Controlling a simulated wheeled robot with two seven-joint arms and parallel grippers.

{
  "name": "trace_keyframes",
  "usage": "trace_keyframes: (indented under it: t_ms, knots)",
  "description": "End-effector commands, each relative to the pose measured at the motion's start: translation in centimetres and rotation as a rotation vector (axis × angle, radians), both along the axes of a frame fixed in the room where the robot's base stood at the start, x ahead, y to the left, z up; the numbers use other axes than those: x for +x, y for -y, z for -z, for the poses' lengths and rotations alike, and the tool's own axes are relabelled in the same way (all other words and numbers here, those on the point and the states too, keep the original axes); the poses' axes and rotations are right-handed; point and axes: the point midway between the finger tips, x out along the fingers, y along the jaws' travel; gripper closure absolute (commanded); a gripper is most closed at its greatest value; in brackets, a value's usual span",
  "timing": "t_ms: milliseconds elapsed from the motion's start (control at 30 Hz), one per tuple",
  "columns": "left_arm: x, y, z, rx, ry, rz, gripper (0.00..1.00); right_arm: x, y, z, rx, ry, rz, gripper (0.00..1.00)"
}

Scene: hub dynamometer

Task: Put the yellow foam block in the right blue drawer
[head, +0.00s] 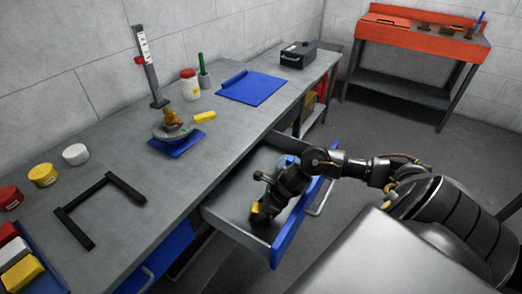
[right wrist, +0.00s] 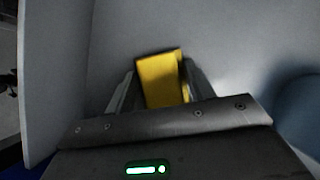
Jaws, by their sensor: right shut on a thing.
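The yellow foam block (right wrist: 163,80) sits between the fingers of my right gripper (right wrist: 157,92) in the right wrist view. In the head view, my right gripper (head: 260,208) reaches down inside the open right blue drawer (head: 286,238), with a bit of yellow at its fingertips. The gripper is shut on the block. The drawer's pale inside surfaces surround it in the wrist view; I cannot tell whether the block touches the drawer floor. My left gripper is not in view.
The workbench (head: 115,160) holds a black frame handle (head: 90,208), several coloured jars, a blue mat (head: 250,87) and another yellow piece (head: 204,117). A blue drawer (head: 160,262) to the left looks closed. A red bench (head: 420,32) stands at the back.

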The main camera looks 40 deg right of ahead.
Motion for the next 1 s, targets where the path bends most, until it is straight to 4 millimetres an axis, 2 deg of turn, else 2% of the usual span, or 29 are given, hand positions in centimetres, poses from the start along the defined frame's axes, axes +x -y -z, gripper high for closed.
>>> trace_keyframes:
  t_ms: [167,200,367,600,767,1000]
  knots:
    - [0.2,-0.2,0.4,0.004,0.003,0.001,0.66,0.0,0.0,0.3,0.000,0.000,-0.001,0.68]
    - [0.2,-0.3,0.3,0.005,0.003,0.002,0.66,0.0,0.0,0.3,0.000,0.000,-0.001,0.44]
    - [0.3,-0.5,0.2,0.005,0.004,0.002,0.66,0.0,0.0,0.2,0.000,0.000,-0.001,0.24]
    - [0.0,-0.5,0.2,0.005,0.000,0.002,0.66,0.0,0.0,0.2,0.000,0.000,-0.001,0.24]
    - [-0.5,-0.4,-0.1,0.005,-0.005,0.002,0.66,-0.2,0.3,-0.6,-0.003,0.002,-0.002,0.24]
    - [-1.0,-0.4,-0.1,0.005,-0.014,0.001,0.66,-2.1,1.8,-4.7,-0.005,0.003,-0.004,0.24]
